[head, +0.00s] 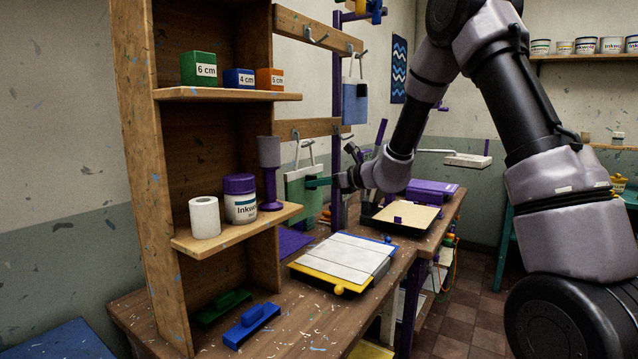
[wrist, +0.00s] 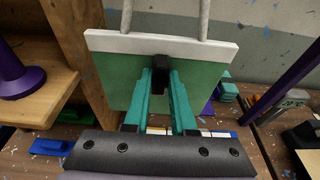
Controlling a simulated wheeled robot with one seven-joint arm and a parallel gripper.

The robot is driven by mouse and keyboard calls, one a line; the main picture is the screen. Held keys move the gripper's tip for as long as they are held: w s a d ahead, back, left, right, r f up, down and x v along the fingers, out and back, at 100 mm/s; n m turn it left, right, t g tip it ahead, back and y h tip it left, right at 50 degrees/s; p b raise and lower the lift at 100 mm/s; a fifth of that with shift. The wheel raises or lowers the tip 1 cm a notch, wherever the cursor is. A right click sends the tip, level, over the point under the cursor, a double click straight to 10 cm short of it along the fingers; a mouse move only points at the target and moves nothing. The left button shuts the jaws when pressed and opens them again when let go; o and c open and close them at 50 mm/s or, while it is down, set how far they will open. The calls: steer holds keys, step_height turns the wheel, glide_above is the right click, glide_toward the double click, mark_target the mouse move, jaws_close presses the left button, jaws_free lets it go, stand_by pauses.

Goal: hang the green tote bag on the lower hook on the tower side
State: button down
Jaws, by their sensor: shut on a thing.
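The green tote bag (head: 296,192) has a pale top band and two grey handles. It hangs upright below the lower rail (head: 308,128), beside the shelf tower. My gripper (head: 318,182) reaches it from the right, with teal fingers shut on a small black tab on the bag's face. In the wrist view the bag (wrist: 118,80) fills the middle, and the gripper (wrist: 161,72) is on the tab. The lower hook on the tower side (head: 296,134) is close to the handle tops. I cannot tell whether the handles are around it; their tops are cut off in the wrist view.
A blue bag (head: 355,104) hangs higher up, to the right. The shelf tower (head: 150,150) holds blocks, a jar, a white roll and a purple-stemmed object (head: 270,172) near the bag. A purple post (head: 337,110) stands right of the bag. A paper-topped board (head: 345,258) lies on the bench.

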steer(key=shift+w+a+f, duration=0.15)
steer(key=shift+w+a, duration=0.05)
steer(key=shift+a, duration=0.15)
steer(key=shift+f, duration=0.15)
stand_by(0.5)
steer(key=c, duration=0.7)
jaws_free()
steer(key=shift+o, duration=0.2)
steer(key=shift+d, duration=0.1)
steer(key=v, duration=0.8)
stand_by(0.5)
